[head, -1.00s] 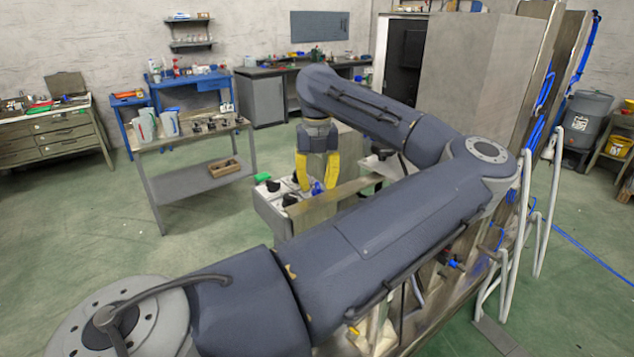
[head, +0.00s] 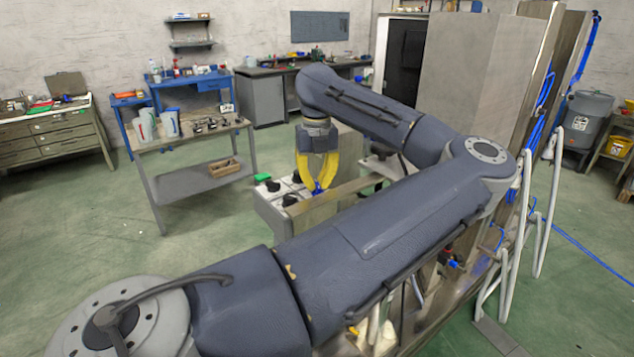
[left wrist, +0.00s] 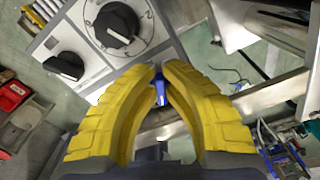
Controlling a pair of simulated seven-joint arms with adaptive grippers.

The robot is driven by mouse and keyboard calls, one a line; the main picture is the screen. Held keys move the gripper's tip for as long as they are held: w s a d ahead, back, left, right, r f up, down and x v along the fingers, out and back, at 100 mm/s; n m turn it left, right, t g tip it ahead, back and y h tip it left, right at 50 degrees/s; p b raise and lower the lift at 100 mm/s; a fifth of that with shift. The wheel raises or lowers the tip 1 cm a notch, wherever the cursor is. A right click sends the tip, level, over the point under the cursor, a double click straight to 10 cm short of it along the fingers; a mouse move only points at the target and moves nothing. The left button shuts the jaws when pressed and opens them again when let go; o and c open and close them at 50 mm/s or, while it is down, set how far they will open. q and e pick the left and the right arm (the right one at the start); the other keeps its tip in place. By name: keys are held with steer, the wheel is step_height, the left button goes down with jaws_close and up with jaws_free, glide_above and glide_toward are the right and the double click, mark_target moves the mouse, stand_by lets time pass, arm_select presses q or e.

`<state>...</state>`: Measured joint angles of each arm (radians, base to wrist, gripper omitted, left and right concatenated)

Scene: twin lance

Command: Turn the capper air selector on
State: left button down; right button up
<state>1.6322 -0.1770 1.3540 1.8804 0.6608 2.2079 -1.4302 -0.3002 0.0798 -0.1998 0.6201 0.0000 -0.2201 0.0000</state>
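A grey control box with a white face (head: 262,190) carries several black knobs; one knob (left wrist: 117,24) sits in a round dial in the left wrist view, with another knob (left wrist: 65,65) beside it. A small blue handle (left wrist: 160,90) is at the box's right side, between my fingers; it also shows in the head view (head: 317,188). No readable label tells which control is the capper air selector. My left gripper (head: 317,182) has its yellow fingers bowed inward, tips closed around the blue handle. Its exact contact is partly hidden. My right gripper is out of view.
A metal rail (head: 345,190) runs beside the box at right. A green button (head: 263,177) sits at the box's far left corner. A tall metal cabinet (head: 465,75) stands behind at right. A side table (head: 190,138) stands at left, with open floor between.

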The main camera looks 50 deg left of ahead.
arm_select(q)
steer(key=n, duration=0.3)
steer(key=s+n, duration=0.1)
steer(key=n, duration=0.2)
steer(key=shift+a, duration=0.1)
steer(key=n, duration=0.4)
steer(key=shift+s+n, duration=0.25)
steer(key=shift+n, duration=0.35)
steer(key=c, duration=1.5)
jaws_free()
step_height(320, 180, up, 12)
